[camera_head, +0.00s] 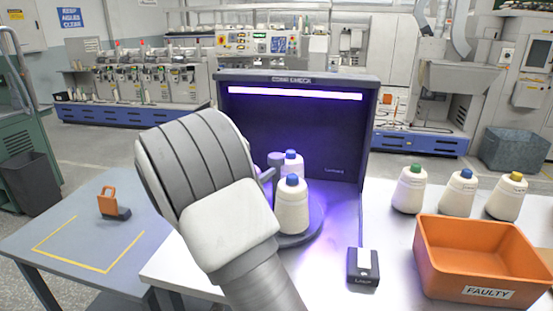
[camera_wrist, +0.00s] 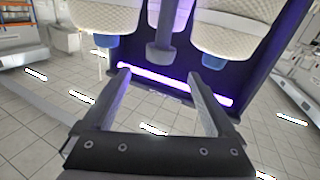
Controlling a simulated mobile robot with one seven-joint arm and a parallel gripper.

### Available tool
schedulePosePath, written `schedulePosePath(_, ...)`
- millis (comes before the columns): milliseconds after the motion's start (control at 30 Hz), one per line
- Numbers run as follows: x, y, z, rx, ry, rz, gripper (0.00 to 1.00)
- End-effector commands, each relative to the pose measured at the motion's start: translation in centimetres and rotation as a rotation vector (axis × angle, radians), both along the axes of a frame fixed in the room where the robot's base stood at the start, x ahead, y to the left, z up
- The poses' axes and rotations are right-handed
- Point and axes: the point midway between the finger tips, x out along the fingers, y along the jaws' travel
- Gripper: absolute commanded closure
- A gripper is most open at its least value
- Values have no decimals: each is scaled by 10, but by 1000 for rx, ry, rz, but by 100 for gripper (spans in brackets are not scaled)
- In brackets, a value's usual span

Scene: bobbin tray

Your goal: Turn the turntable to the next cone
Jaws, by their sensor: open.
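The turntable (camera_head: 312,222) is a dark disc inside the lit inspection booth, partly hidden by my arm. A cream cone with a blue tip (camera_head: 291,212) stands upright at its front, and another blue-tipped cone (camera_head: 291,160) stands behind it. In the wrist view, which is upside down, the capped post (camera_wrist: 162,52) shows between two cones (camera_wrist: 108,18) (camera_wrist: 225,35). My gripper (camera_wrist: 158,75) is open and empty, with the post's cap in line between its fingertips; I cannot tell the depth gap.
The dark booth (camera_head: 295,80) has a violet light bar. Right of it are a small black device (camera_head: 362,266), an orange FAULTY bin (camera_head: 480,246) and three cones (camera_head: 409,190) with green, blue and yellow tips. A blue side table (camera_head: 75,225) holds an orange-handled item (camera_head: 112,203).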

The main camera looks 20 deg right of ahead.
Motion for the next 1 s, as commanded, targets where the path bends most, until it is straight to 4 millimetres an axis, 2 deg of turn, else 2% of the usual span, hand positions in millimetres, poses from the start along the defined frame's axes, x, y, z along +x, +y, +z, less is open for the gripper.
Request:
schedulePosePath(200, 27, -41, -1, -1, -1, -2, 9)
schedulePosePath(500, 53, -77, 0, 0, -1, -1, 9)
schedulePosePath(900, 57, -83, 0, -1, -1, 1, 9)
schedulePosePath(1000, 57, -83, 0, -1, -1, 1, 25)
